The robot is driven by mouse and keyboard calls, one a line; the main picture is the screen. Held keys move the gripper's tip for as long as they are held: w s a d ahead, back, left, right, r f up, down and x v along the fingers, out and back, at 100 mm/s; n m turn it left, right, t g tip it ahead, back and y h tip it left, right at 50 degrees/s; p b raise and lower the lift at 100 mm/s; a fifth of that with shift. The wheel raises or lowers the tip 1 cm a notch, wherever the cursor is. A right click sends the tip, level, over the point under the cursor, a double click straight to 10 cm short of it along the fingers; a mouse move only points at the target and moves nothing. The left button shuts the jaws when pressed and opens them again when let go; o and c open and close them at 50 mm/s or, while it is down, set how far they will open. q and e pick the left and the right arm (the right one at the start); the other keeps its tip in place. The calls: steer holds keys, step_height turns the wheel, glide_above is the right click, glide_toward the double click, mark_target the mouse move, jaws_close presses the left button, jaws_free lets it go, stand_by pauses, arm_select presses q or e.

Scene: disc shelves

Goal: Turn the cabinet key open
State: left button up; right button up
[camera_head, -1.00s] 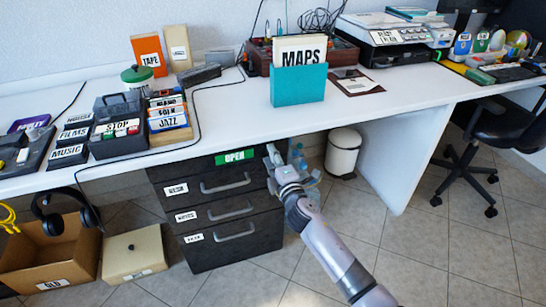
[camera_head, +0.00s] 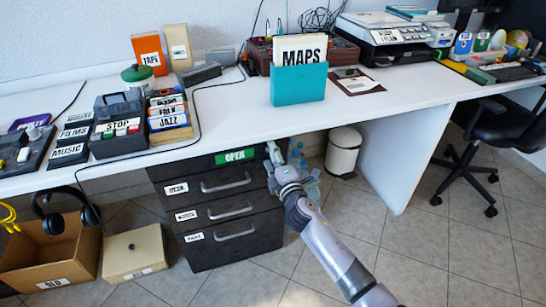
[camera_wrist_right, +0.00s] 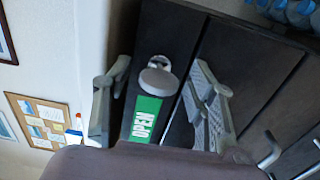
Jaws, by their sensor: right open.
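The dark cabinet (camera_head: 232,248) with three drawers stands under the white desk. A green OPEN label (camera_head: 235,156) is on its top strip; the label also shows in the right wrist view (camera_wrist_right: 146,118). The key (camera_wrist_right: 158,80), a round grey head in a ring-shaped lock, sits at the end of the label in the right wrist view. My right gripper (camera_head: 272,156) is at the cabinet's upper right corner and hides the key in the head view. In the right wrist view its fingers (camera_wrist_right: 160,88) are open, one on each side of the key, with gaps between. My left gripper is out of view.
The white desktop (camera_head: 235,110) overhangs the cabinet close above my right gripper. Clear bottles (camera_head: 310,185) and a white bin (camera_head: 343,152) stand right of the cabinet. Drawer handles (camera_head: 225,183) stick out below. A cardboard box (camera_head: 50,258) and a beige box (camera_head: 135,254) lie left.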

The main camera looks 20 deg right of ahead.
steer(key=shift+s, duration=0.1)
steer(key=s, duration=1.1)
steer(key=shift+s+d, duration=0.2)
steer(key=shift+s, duration=0.2)
